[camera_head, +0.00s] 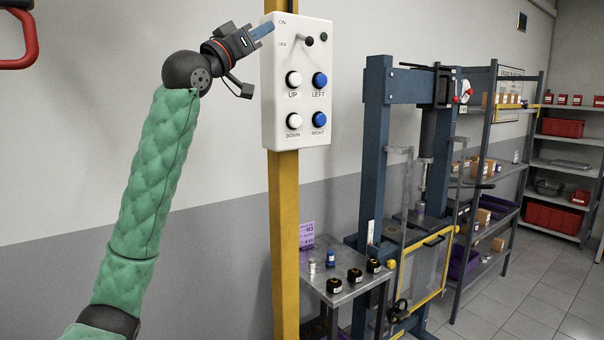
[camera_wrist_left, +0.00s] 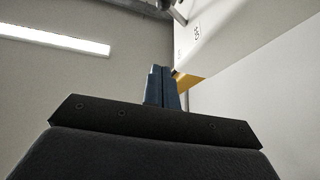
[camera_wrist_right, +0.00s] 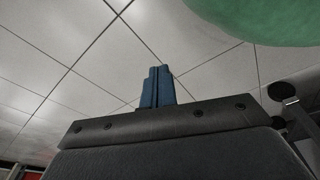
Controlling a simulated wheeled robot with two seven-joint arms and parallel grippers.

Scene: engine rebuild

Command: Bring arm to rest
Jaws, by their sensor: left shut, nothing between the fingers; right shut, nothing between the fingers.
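My left arm is in a green quilted sleeve and reaches up from the lower left in the head view. My left gripper (camera_head: 262,31) is shut and empty, close to the upper left edge of the white control box (camera_head: 296,85); I cannot tell whether it touches. Its blue fingers also show together in the left wrist view (camera_wrist_left: 161,87), with part of the box beyond. My right gripper is outside the head view. In the right wrist view its blue fingers (camera_wrist_right: 158,87) are shut and empty, above the tiled floor or below a tiled ceiling; I cannot tell which.
The box has a lever (camera_head: 308,41) and several white and blue buttons, on a yellow post (camera_head: 285,230). A blue press frame (camera_head: 378,150) and a small metal table (camera_head: 345,290) with small parts stand right of it. Shelves (camera_head: 490,170) stand further right.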

